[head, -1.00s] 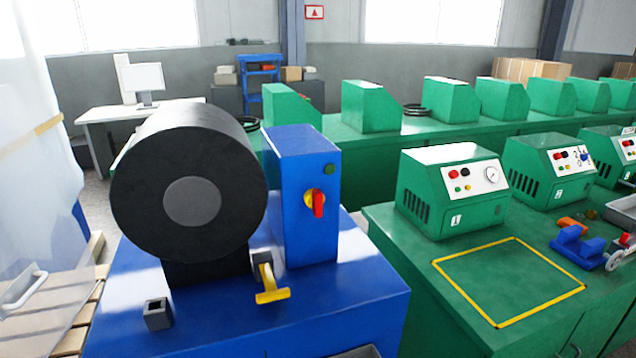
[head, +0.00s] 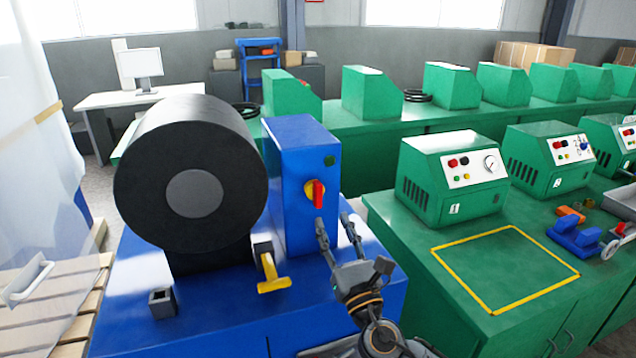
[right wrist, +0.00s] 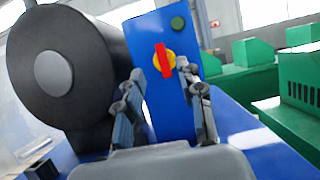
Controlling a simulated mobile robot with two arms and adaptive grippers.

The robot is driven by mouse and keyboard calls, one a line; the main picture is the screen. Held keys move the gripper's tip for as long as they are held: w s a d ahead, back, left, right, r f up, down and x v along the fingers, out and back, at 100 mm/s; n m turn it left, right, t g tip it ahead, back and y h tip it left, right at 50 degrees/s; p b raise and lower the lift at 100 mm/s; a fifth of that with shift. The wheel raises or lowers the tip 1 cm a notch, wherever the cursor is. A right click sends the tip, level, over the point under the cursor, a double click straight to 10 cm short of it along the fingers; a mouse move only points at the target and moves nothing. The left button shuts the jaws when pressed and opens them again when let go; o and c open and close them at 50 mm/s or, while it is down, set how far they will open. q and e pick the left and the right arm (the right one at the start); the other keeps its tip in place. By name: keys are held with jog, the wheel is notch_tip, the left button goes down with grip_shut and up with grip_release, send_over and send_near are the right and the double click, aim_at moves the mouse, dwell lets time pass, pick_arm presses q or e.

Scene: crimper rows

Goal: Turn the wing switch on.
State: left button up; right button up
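The wing switch (head: 318,194) is a red wing handle on a yellow round plate, on the front of the blue box (head: 296,225). Its wing stands about upright, below a green button (head: 330,160). My right gripper (head: 333,222) is open and empty, below and slightly right of the switch, its fingers pointing up toward the box. In the right wrist view the switch (right wrist: 164,60) appears between and beyond the two open fingers (right wrist: 159,80), apart from them. My left gripper is not in view.
A large black cylinder (head: 150,190) stands left of the box on the blue bench. A yellow-handled lever (head: 273,283) sits low in front of it. A green bench with numbered green units (head: 453,180) stands to the right.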

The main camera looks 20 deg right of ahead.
aim_at(319, 189)
jog(key=p+x, duration=0.2)
jog(key=x, duration=0.8)
jog(key=shift+w+r+p, duration=0.1)
jog(key=shift+w+p, duration=0.25)
jog(key=shift+w, duration=0.25)
jog(key=shift+s, duration=0.1)
grip_shut()
